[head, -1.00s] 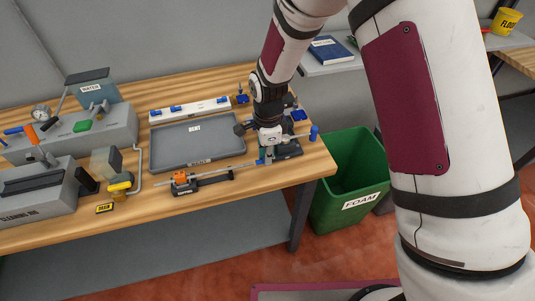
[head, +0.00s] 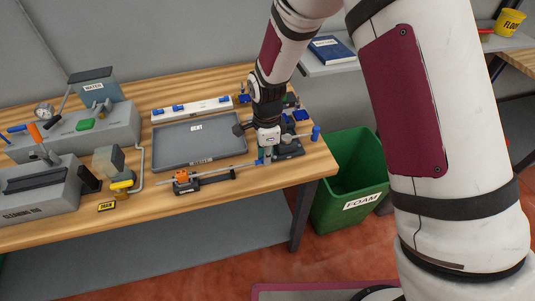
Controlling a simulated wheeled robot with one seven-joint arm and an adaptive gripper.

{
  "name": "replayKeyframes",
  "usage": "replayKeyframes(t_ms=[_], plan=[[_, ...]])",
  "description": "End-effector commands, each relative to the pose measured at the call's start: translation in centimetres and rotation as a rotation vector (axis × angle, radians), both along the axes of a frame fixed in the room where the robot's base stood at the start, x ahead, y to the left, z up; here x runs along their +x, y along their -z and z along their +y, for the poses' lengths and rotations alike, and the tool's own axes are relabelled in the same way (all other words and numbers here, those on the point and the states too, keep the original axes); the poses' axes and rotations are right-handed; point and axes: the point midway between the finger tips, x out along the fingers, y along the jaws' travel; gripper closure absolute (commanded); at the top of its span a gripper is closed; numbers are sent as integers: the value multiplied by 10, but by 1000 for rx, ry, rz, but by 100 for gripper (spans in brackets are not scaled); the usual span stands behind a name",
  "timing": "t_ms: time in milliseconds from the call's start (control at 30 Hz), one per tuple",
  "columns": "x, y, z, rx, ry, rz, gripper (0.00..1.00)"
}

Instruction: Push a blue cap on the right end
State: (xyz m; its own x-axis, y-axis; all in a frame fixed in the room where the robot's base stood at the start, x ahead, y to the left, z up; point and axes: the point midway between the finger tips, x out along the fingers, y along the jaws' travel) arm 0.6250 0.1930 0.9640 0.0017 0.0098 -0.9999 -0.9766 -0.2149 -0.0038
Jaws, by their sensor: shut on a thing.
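A thin metal tube (head: 215,173) lies in a black holder with an orange clamp (head: 182,176) near the table's front edge, its right end pointing toward my gripper. My gripper (head: 264,160) points down at the right end of the tube, shut on a small blue cap (head: 260,162) that is mostly hidden by the fingers. I cannot tell whether the cap is on the tube's end or just beside it. More blue caps (head: 178,107) sit in a white rack at the back of the table.
A grey tray (head: 160,153) lies behind the holder. A dark fixture (head: 290,151) with a blue-knobbed lever (head: 316,132) stands right of my gripper. A green foam bin (head: 330,217) stands off the table's right end. Cleaning and water stations (head: 40,190) fill the left.

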Motion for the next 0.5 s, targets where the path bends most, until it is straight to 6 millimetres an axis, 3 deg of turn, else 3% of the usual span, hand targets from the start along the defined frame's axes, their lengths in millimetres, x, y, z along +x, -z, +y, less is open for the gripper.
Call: replayKeyframes(t_ms=[500], plan=[[-2,0,8,1,-2,0,100]])
